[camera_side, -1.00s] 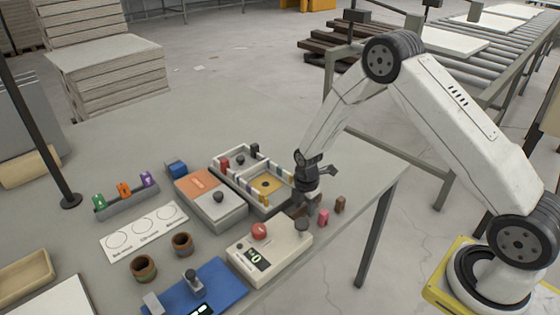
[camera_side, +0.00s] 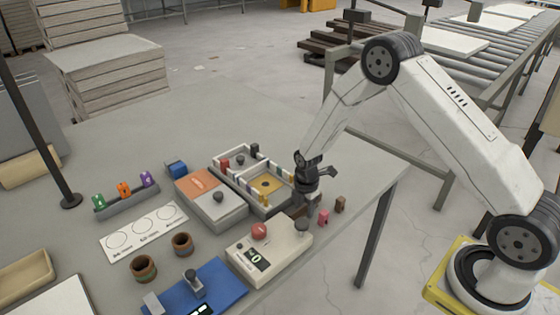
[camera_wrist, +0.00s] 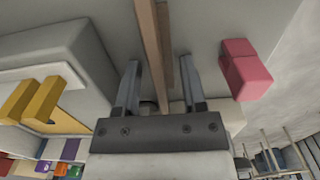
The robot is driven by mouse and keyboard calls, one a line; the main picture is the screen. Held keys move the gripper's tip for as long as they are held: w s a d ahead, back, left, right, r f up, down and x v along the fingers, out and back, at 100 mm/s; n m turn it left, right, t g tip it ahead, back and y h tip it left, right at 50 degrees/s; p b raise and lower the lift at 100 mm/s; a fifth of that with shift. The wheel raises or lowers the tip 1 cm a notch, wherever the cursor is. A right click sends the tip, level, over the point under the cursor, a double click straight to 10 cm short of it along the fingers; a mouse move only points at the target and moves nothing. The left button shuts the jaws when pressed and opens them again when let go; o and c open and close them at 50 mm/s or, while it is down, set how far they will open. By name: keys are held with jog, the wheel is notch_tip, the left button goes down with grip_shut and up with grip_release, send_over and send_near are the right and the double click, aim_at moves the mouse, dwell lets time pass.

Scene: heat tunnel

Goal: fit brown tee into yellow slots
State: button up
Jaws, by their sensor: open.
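The brown tee (camera_wrist: 150,45) shows in the wrist view as a long brown strip running between the two fingers of my gripper (camera_wrist: 160,82). My gripper is open, with a finger on each side of the strip and gaps visible. In the side view my gripper (camera_side: 309,207) points down beside the tray's right end, and a dark brown piece (camera_side: 297,211) shows partly behind it. Two yellow slot pieces (camera_wrist: 38,100) stand at the left of the wrist view. In the side view a yellow patch (camera_side: 266,186) lies inside the tray.
A pink block (camera_wrist: 246,68) stands to the right of my gripper, also visible in the side view (camera_side: 323,217). Another small brown block (camera_side: 340,204) is beyond it. The white tray (camera_side: 233,181) is close on the left. A control box with a red button (camera_side: 259,231) stands in front.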

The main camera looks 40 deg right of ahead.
aim_at(305, 205)
grip_shut()
jog(key=shift+r, duration=0.15)
jog(key=shift+r, duration=0.75)
notch_tip(305, 205, up, 2)
jog(key=shift+r, duration=0.1)
jog(key=s+a+r, duration=0.1)
jog(key=s+r, duration=0.8)
jog(key=s, duration=0.5)
jog(key=shift+r, duration=0.2)
